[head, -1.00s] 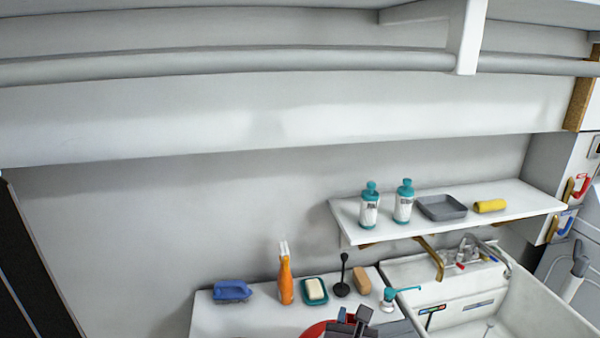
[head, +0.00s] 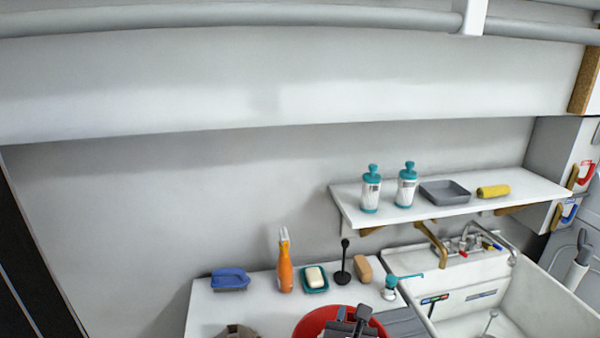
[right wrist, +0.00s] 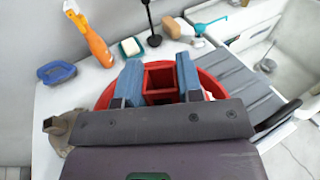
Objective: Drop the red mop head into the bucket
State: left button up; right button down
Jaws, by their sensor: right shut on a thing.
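The red mop head (head: 312,322) is a wide red disc at the bottom of the head view, over the white counter. In the right wrist view, its boxy red socket (right wrist: 160,82) sits between the two blue finger pads of my right gripper (right wrist: 155,75). My right gripper (head: 352,318) is shut on that socket, and the disc spreads out behind and beside the fingers. I cannot tell whether the disc touches the counter. My left gripper is not in view. I cannot make out a bucket for certain in either view.
The counter (head: 205,305) holds a blue brush (head: 230,280), orange bottle (head: 285,265), soap dish (head: 315,280), black plunger-like tool (head: 343,265) and grey-brown object (right wrist: 62,130). A sink (head: 545,300) lies right. A shelf (head: 450,205) with bottles hangs above.

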jog(key=shift+f, duration=0.3)
jog(key=shift+r, duration=0.1)
jog(key=c, duration=0.7)
grip_release()
jog(key=shift+s, duration=0.1)
jog(key=v, duration=1)
jog(key=shift+s+a, duration=0.15)
jog(key=shift+s, duration=0.2)
